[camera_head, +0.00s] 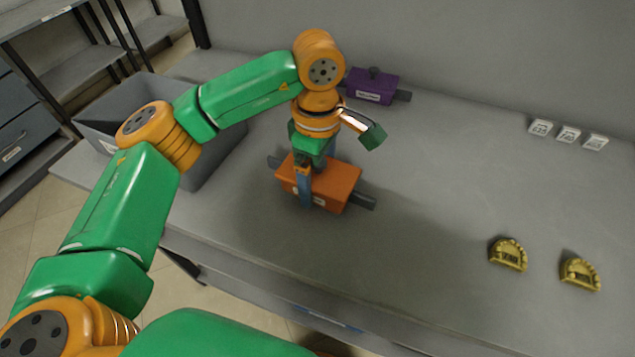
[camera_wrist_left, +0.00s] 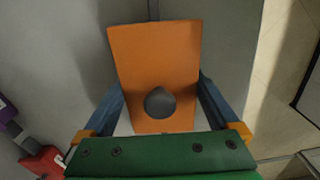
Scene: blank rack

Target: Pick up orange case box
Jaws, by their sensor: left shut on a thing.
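The orange case box (camera_head: 335,187) has dark bars sticking out at its ends. It is on or just above the grey table in the head view; I cannot tell which. My left gripper (camera_head: 304,183) comes down over it from above and is shut on it. In the left wrist view the orange case box (camera_wrist_left: 155,65) shows its flat top with a dark round knob. The blue fingers of my left gripper (camera_wrist_left: 160,104) lie on either side of it. My right gripper is not in view.
A purple box (camera_head: 372,87) stands behind on the grey table (camera_head: 430,170). A grey bin (camera_head: 215,165) is at the left. Two gold pieces (camera_head: 508,254) lie at the right, and three small white blocks (camera_head: 568,134) stand at the back right. The table's middle is clear.

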